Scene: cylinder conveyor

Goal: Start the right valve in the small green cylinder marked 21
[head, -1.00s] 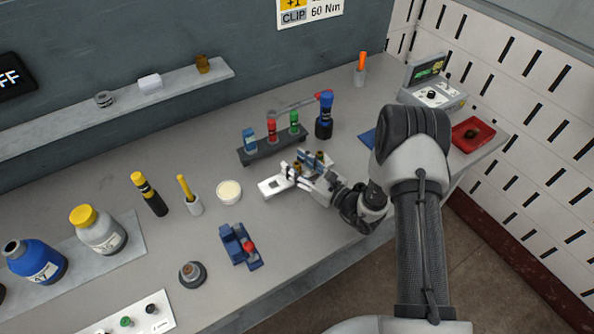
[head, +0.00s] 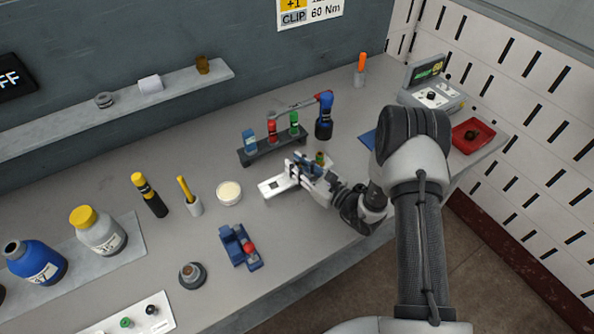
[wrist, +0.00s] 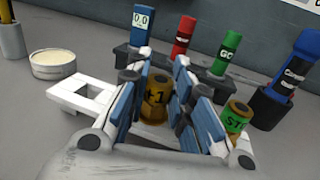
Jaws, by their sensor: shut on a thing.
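My gripper (wrist: 156,105) is shut on a brass valve with a dark top, marked "+1" (wrist: 155,97), which stands upright between the blue finger pads. In the head view my gripper (head: 304,164) is over the white holder (head: 272,187), and the held valve is mostly hidden. A second brass valve with a green band, lettered "ST" (wrist: 237,119), stands just right of the fingers; it also shows in the head view (head: 320,158). I cannot make out a small green cylinder marked 21 in either view.
Behind my gripper a dark rack (head: 262,152) holds a light-blue, a red and a green item. A dark-blue item in a black cup (head: 323,120) stands right of it. A cream-filled dish (head: 229,192) and blue fixture (head: 240,247) are to the left. Bottles (head: 98,232) stand far left.

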